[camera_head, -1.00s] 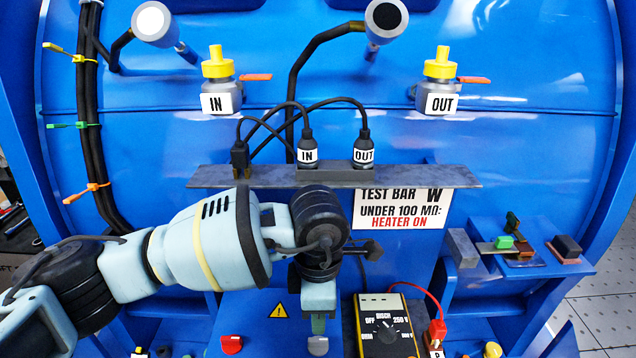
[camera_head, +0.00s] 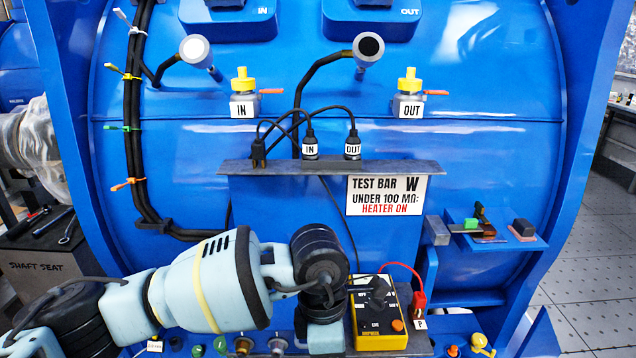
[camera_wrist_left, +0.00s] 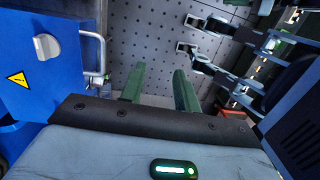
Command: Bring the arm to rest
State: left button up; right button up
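My left arm comes in from the left in the head view, in front of the blue motor housing (camera_head: 480,200), with its wrist hanging down at the lower middle. The left gripper's fingers are out of sight there. In the left wrist view my left gripper (camera_wrist_left: 159,88) shows two green fingers apart with nothing between them, above the grey perforated floor. What appears to be my right gripper (camera_wrist_left: 190,34) shows at the upper right of that view, with its two fingertips apart and empty. My right arm is not in the head view.
A yellow tester (camera_head: 378,335) stands close right of my left wrist. Above are the steel shelf (camera_head: 400,167) and the test bar sign (camera_head: 387,195). A small side shelf (camera_head: 505,243) is at right. A blue panel with a grey knob (camera_wrist_left: 46,46) and a metal handle (camera_wrist_left: 96,55) is left in the wrist view.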

pick_arm(q)
jog(key=s+d+r+n+g+h, duration=0.5)
jog(key=s+d+n+g+h, duration=0.2)
jog(key=s+d+h, duration=0.65)
jog(key=w+a+f+n+t+h, duration=0.3)
jog(key=w+a+n+t+h, duration=0.55)
jog(key=n+t, duration=1.2)
jog(key=w+a+f+n+t+y, duration=0.3)
jog(key=a+f+n+t+y, duration=0.1)
jog(key=a+f+n+y, duration=0.9)
jog(key=s+a+f+n+g+y, duration=0.4)
jog(key=s+a+f, duration=0.3)
jog(key=s+f, duration=0.2)
jog(key=s+a+f+n+g+y, duration=0.3)
jog(key=s+a+f+n, duration=0.4)
jog(key=s+f, duration=0.3)
jog(key=shift+s+a+g+y, duration=0.15)
jog(key=shift+s+g+y, duration=0.15)
jog(key=shift+y, duration=0.3)
pick_arm(e)
jog(key=shift+w+f, duration=0.1)
jog(key=shift+w, duration=0.15)
